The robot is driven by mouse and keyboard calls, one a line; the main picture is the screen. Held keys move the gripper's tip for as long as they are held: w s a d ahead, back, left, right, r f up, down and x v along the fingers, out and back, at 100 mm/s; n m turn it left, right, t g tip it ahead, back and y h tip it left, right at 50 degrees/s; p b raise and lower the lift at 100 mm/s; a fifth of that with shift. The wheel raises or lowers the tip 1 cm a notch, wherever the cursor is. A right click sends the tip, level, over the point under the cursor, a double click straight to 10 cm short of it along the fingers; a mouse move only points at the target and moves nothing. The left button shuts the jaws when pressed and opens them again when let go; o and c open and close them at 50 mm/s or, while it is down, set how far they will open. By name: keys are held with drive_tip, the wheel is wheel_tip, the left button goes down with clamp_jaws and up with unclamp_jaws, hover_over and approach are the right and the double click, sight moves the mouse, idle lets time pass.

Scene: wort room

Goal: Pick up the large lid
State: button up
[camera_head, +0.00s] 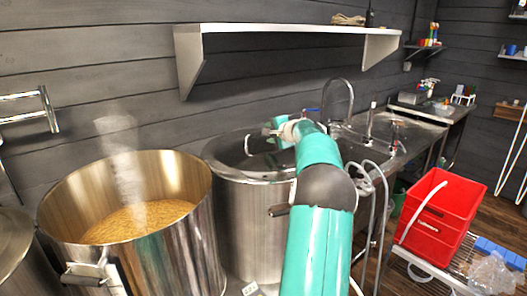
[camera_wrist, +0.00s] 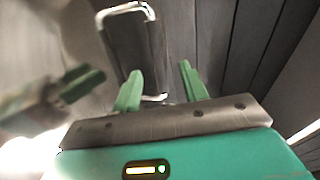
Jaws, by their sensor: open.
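The large lid (camera_head: 232,163) is a shiny, reflective disc on the middle steel pot, with a thin curved handle (camera_head: 247,145) at its left side. My gripper (camera_head: 270,131) is above the lid, to the right of that handle, and my arm hides the lid's right part. In the wrist view my gripper (camera_wrist: 159,68) shows two green fingers spread apart with nothing clamped. A bright metal loop (camera_wrist: 126,9) shows beyond the fingers, with a metal bar low between them; it looks like a handle, but contact cannot be told. A blurred green shape at left looks like a reflection.
An open steel pot (camera_head: 205,235) with steaming grain stands left of the lidded pot. A white shelf (camera_head: 290,29) hangs on the wall above. A tall curved tap (camera_head: 337,82) and a steel counter are behind right. A red crate (camera_head: 440,215) stands at right.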

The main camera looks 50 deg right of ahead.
sight(266, 146)
drive_tip(key=x, duration=0.4)
drive_tip(key=shift+d+f, duration=0.1)
clamp_jaws()
drive_tip(key=shift+s, duration=0.1)
idle(1.1)
drive_tip(key=shift+r, duration=0.25)
